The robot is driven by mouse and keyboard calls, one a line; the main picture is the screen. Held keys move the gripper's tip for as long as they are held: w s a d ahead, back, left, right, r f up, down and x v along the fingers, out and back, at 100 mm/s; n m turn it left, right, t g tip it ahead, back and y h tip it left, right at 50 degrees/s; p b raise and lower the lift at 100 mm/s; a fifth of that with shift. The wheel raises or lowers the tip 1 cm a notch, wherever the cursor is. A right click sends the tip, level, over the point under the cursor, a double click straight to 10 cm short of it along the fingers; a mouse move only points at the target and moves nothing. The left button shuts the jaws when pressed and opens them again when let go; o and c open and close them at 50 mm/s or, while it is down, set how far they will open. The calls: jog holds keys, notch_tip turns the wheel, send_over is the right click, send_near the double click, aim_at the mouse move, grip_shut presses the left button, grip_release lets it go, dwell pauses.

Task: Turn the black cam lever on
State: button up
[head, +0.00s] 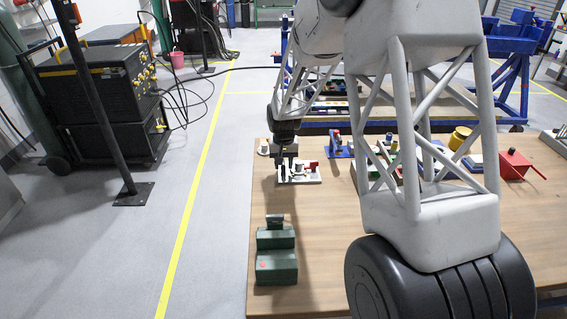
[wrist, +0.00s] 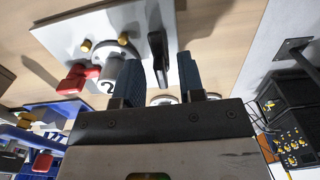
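The black cam lever (wrist: 158,55) stands on a white plate (wrist: 65,35) in the wrist view. My gripper (wrist: 161,65) is open, with one dark blue finger on each side of the lever. Gaps show between the lever and both fingers. How deep the fingers reach along it is hard to tell. In the head view my gripper (head: 286,170) points down over the left part of the white plate (head: 312,180), and hides the lever there. The plate also carries a red knob (wrist: 80,77) and a grey cylinder (wrist: 122,80).
A green stepped block (head: 276,262) stands nearer on the wooden table (head: 320,235). A blue fixture (head: 338,147) is behind the plate to the right. A red box (head: 515,163) and a yellow cylinder (head: 459,138) stand farther right. Bare table lies between plate and green block.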

grip_shut()
